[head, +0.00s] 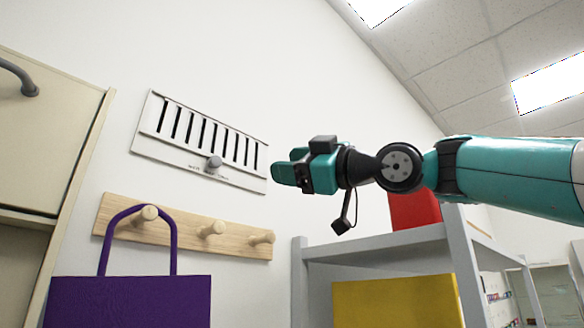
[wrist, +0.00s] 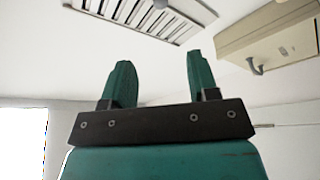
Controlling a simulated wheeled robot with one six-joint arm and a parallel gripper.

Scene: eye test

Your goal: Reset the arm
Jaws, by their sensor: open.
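My gripper (head: 287,174) is in the middle of the head view, at the end of my teal and black arm, which reaches in from the right edge. It is in the air in front of the white wall, just right of a vent panel and above a grey shelf. In the wrist view the two teal fingers of my gripper (wrist: 157,82) stand apart with nothing between them. The gripper is open and empty.
A slotted vent panel (head: 225,140) with a grey knob is on the wall. Below, a wooden peg rail (head: 190,229) holds a purple bag (head: 130,300). A grey shelf (head: 380,254) carries a red object (head: 413,208) and a yellow one (head: 397,303). A beige cabinet (head: 50,130) stands left.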

